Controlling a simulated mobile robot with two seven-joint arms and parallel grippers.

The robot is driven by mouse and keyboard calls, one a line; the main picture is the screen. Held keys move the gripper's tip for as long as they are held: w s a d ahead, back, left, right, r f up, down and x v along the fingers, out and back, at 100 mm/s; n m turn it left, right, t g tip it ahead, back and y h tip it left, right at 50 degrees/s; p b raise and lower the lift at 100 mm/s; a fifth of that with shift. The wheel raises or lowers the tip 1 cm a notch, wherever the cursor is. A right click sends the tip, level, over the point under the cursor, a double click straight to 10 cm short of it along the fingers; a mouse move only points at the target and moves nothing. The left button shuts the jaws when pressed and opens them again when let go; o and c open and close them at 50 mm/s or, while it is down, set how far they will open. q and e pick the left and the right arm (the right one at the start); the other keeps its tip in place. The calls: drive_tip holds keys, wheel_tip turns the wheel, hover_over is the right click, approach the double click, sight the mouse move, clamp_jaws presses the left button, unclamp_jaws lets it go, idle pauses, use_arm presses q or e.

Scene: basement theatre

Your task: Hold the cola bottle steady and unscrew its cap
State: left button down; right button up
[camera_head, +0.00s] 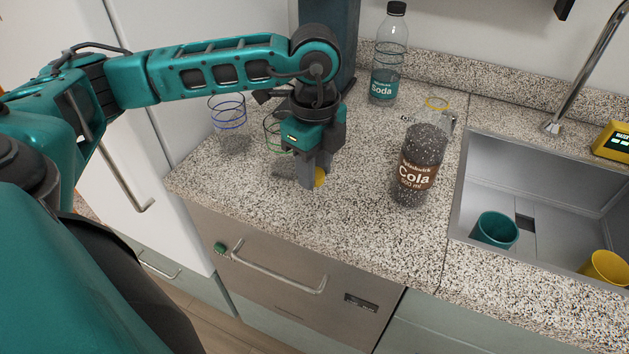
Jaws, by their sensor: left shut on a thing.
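The cola bottle (417,172) stands upright on the speckled counter, left of the sink. It is dark, with a brown label. No cap shows clearly at its top, where a yellow-rimmed clear glass overlaps in the view. My left gripper (313,180) points down over the counter, left of the bottle and apart from it. It is shut on a small yellow thing (320,177) that looks like a bottle cap, mostly hidden by the fingers. My right gripper is not in view.
A soda bottle (384,85) with a black cap stands at the back. A blue-ringed glass (228,115) and a green-ringed glass (271,136) stand left of my gripper. The sink (480,172) at right holds a teal cup (495,230) and a yellow cup (604,268). The front counter is clear.

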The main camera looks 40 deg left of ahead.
sight(314, 196)
use_arm(q)
drive_tip(key=shift+f, duration=1.9)
drive_tip(key=shift+f+b, duration=0.25)
drive_tip(key=shift+b, duration=0.05)
drive_tip(key=c, duration=0.7)
unclamp_jaws()
drive_tip(key=shift+r, duration=0.15)
drive_tip(key=shift+c, duration=0.2)
wheel_tip(314, 196, up, 12)
drive_tip(key=shift+r+p, duration=0.2)
drive_tip(key=shift+p, duration=0.2)
drive_tip(key=shift+s+f, duration=0.1)
drive_tip(key=shift+s, duration=0.05)
